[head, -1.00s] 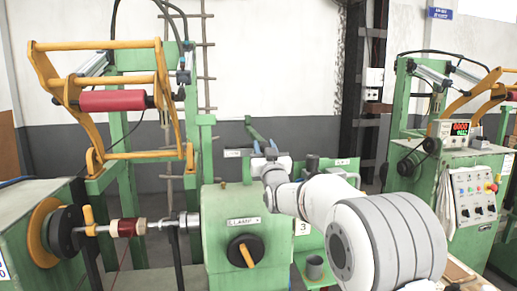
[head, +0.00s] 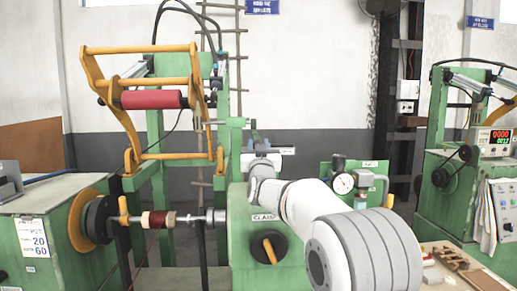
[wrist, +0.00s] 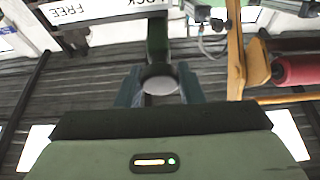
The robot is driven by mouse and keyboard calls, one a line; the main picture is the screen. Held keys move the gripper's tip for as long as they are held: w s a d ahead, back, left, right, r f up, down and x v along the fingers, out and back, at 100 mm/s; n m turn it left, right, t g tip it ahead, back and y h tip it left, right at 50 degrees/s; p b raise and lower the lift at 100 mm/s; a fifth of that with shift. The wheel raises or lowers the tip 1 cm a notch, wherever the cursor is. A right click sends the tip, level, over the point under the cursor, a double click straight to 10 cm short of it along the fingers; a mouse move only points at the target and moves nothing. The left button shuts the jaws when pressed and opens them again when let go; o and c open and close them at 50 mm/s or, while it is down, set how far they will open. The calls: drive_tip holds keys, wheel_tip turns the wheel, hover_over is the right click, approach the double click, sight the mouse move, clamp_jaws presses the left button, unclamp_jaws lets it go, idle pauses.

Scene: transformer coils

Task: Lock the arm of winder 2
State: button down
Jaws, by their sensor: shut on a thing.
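The winder's yellow arm (head: 140,49) stands raised on a green frame at the left of the head view, with a red roller (head: 151,99) across it. In the wrist view, a yellow bar (wrist: 236,50) and the red roller (wrist: 297,70) show at the right. My gripper (wrist: 158,88) is shut on a dark green lever (wrist: 157,40) with a round grey end, held between its two bluish fingers. A white plate (wrist: 90,10) lettered LOCK and FREE lies near the lever. In the head view my gripper (head: 256,146) is small and hides most of the lever.
A green cabinet with a black and yellow knob (head: 269,248) stands below my arm. A shaft with a coil (head: 157,219) runs at its left. A gauge (head: 343,183) is at the right of my arm. A second green machine (head: 455,215) stands far right.

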drive_tip(key=shift+a+r, duration=0.25)
drive_tip(key=shift+a, duration=0.1)
drive_tip(key=c, duration=1.2)
unclamp_jaws()
drive_tip(key=shift+w+a+f, duration=0.1)
drive_tip(key=shift+a+f, duration=0.05)
drive_tip(key=shift+a, duration=0.1)
drive_tip(key=shift+o, duration=0.9)
drive_tip(key=shift+d, duration=0.25)
drive_tip(key=shift+f, duration=0.1)
drive_tip(key=shift+s+d+f, duration=0.1)
drive_tip(key=shift+s+f, duration=0.1)
drive_tip(key=shift+s, duration=0.05)
drive_tip(key=b+v, duration=0.2)
drive_tip(key=v, duration=0.5)
drive_tip(key=shift+b, duration=0.3)
drive_tip(key=shift+s, duration=0.15)
